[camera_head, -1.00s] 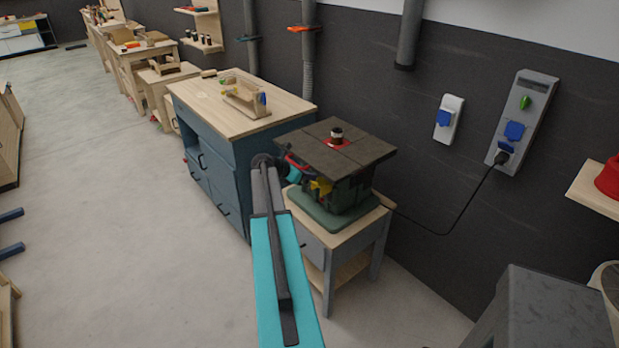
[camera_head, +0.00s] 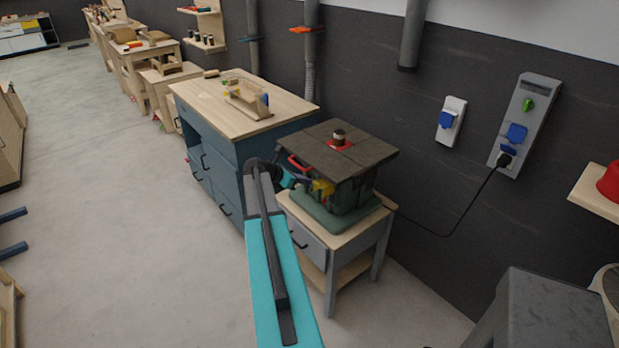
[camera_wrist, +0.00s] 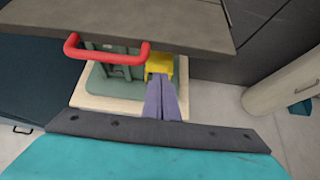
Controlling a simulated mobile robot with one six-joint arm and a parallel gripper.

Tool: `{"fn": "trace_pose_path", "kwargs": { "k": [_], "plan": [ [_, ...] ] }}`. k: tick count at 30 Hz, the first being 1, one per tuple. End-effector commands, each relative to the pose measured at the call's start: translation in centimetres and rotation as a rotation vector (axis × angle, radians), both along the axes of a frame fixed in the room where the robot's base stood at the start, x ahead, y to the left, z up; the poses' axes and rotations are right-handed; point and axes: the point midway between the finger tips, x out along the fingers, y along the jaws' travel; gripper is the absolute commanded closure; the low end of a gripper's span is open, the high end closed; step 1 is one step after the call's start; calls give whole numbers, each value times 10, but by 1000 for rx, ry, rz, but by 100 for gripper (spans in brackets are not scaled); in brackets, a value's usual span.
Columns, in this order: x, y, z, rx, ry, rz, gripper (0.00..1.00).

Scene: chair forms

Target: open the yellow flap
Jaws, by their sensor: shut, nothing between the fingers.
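The yellow flap (camera_head: 323,187) is on the front of the green router table machine (camera_head: 350,195), below its dark top. In the wrist view the yellow flap (camera_wrist: 160,65) is partly hidden behind my gripper (camera_wrist: 161,82). My gripper's fingers are together and empty, with their tips over the flap's lower part in the picture. I cannot tell whether they touch it. In the head view my gripper (camera_head: 304,182) is small, just left of the flap. The flap's state is not clear.
A red handle (camera_wrist: 107,56) sticks out left of the flap, under the dark tabletop (camera_wrist: 130,18) overhanging above. The machine stands on a wood-topped grey stand (camera_head: 308,235). A blue workbench (camera_head: 225,160) is close on the left. Open floor lies in front.

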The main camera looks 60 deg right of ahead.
Motion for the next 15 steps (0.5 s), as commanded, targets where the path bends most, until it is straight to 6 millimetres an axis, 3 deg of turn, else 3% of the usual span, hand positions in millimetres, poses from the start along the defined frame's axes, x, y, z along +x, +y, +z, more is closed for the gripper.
{"fn": "trace_pose_path", "kwargs": {
  "k": [15],
  "plan": [
    [25, 59, 46, -1, -2, 1, 100]
  ]
}}
